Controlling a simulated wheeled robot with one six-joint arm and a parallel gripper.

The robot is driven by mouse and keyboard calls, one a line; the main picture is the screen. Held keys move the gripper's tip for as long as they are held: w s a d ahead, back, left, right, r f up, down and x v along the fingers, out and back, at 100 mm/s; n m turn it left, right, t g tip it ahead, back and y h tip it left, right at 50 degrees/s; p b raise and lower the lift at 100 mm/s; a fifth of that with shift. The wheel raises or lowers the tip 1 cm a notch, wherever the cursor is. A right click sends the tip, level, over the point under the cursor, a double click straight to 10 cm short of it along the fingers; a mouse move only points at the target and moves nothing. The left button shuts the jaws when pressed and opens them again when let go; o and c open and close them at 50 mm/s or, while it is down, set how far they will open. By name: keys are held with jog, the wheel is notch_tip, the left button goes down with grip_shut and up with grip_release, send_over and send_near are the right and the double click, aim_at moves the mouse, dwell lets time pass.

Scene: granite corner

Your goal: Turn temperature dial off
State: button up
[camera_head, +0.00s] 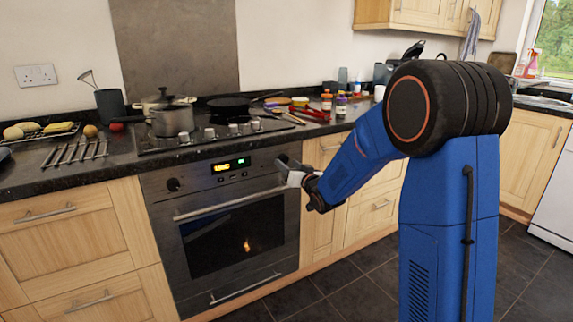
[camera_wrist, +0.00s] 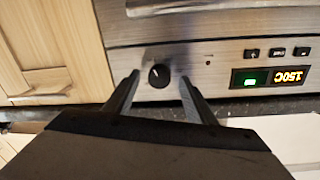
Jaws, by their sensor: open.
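The temperature dial (camera_wrist: 159,75) is a round black knob with a small pale mark on the oven's steel control panel. In the wrist view it lies between the two fingertips of my open gripper (camera_wrist: 158,82), with a gap on each side. Whether the fingers reach around it in depth is unclear. In the head view my gripper (camera_head: 291,172) is at the right end of the oven panel and hides this dial. The oven display (camera_head: 231,164) is lit; upside down in the wrist view, it reads 150C (camera_wrist: 288,77).
Another black knob (camera_head: 174,184) sits at the panel's left end. The oven handle (camera_head: 228,204) runs below the panel. The granite worktop (camera_head: 205,151) overhangs above, with a hob, pots and jars. Wooden cupboards flank the oven (camera_head: 240,235), which glows inside.

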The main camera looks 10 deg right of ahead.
jog(key=shift+x, duration=1)
jog(key=c, duration=1)
jog(key=shift+c, duration=0.2)
